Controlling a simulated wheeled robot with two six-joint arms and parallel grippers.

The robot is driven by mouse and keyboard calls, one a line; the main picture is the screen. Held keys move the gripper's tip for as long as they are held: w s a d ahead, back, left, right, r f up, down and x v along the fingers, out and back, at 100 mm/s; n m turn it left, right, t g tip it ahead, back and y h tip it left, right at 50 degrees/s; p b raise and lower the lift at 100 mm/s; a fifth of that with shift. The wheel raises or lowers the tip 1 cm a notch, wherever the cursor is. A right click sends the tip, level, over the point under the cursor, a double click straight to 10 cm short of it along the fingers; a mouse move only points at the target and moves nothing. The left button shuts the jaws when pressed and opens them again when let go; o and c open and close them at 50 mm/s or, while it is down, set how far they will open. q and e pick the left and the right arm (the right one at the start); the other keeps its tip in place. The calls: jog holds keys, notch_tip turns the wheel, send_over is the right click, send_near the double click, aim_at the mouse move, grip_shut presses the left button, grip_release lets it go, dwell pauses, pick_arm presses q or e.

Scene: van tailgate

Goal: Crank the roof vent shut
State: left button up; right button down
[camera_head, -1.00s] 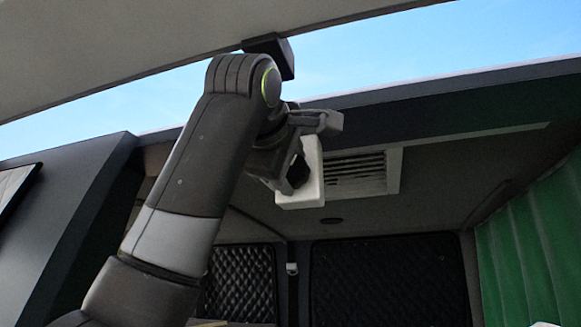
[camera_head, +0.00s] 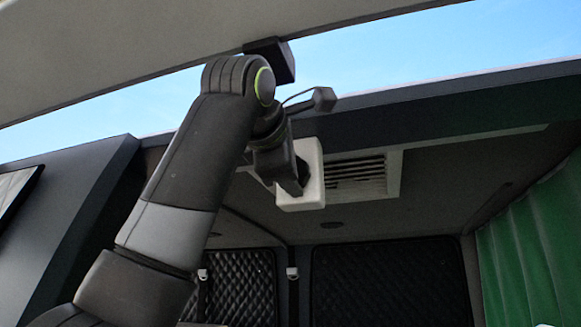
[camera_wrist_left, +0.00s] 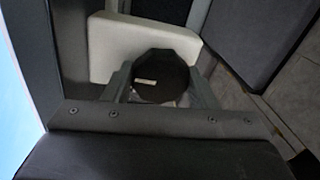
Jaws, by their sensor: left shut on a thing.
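The roof vent (camera_head: 358,177) shows in the head view as a pale slatted grille in the ceiling. A white block-like housing (camera_head: 314,160) is at its left, and it also shows in the left wrist view (camera_wrist_left: 112,42). A dark, many-sided crank knob (camera_wrist_left: 160,78) with a small pale mark sits against the housing. My left gripper (camera_head: 296,186) is raised to the housing and shut on the knob, with one finger on each side of it in the left wrist view (camera_wrist_left: 158,88). In the head view my gripper hides the knob. My right gripper is not in view.
The tailgate (camera_head: 130,55) hangs overhead, close above my left arm. A dark roof edge (camera_head: 430,112) crosses in front of the ceiling. A green curtain (camera_head: 530,240) hangs at the right. Dark quilted rear panels (camera_head: 390,280) close off the back. The space right of my arm is free.

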pick_arm(q)
jog(key=shift+s+a+r, duration=0.1)
jog(key=shift+s+r, duration=0.05)
jog(key=shift+r, duration=0.15)
jog(key=o, duration=0.8)
jog(key=shift+c, duration=0.2)
jog(key=shift+o, duration=1)
jog(key=shift+f, duration=0.15)
jog(key=b+v, duration=0.6)
jog(key=v, duration=1.1)
jog(key=shift+s, duration=0.2)
